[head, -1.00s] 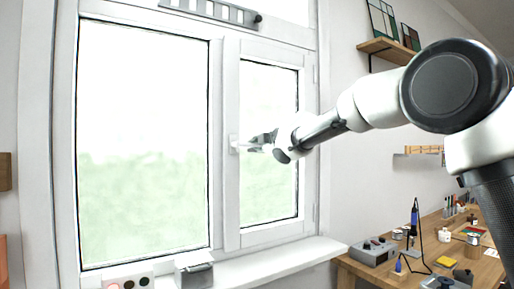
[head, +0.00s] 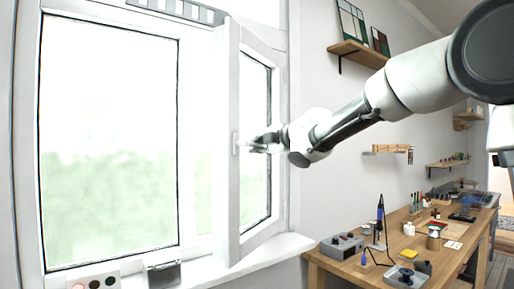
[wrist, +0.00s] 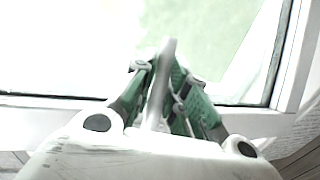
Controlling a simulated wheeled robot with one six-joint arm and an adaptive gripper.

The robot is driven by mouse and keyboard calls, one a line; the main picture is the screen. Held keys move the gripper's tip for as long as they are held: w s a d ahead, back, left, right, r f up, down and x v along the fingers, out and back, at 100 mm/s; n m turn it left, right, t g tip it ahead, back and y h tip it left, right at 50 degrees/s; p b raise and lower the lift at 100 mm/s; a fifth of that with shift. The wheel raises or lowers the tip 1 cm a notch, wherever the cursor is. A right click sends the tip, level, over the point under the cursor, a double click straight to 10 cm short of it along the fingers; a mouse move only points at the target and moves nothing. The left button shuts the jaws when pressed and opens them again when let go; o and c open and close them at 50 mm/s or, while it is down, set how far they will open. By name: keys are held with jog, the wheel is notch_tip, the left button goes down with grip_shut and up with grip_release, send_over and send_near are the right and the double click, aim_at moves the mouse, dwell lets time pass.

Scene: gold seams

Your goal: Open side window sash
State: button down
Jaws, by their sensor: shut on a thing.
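The side window sash (head: 232,190) is the narrow white-framed pane at the right of the window in the head view. It stands ajar, with its left edge swung out into the room and its right edge at the frame. Its white handle (head: 237,143) is on that left edge. My gripper (head: 256,145) is at the handle, reaching from the right. In the wrist view my gripper (wrist: 163,98) has its green-padded fingers shut on the pale handle (wrist: 164,75), which rises between them. The handle's base is hidden by the fingers.
The large left pane (head: 108,140) is closed. The sill (head: 265,250) holds a small grey box (head: 163,274) and a panel with round spots (head: 95,283). A workbench (head: 330,262) with tools stands at the right.

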jog(key=shift+d+r, duration=0.1)
jog(key=shift+r, duration=0.3)
jog(key=c, duration=1.5)
grip_release()
jog(key=shift+c, duration=0.2)
jog(key=shift+o, duration=0.5)
jog(key=shift+f, duration=0.15)
jog(key=v, duration=1.2)
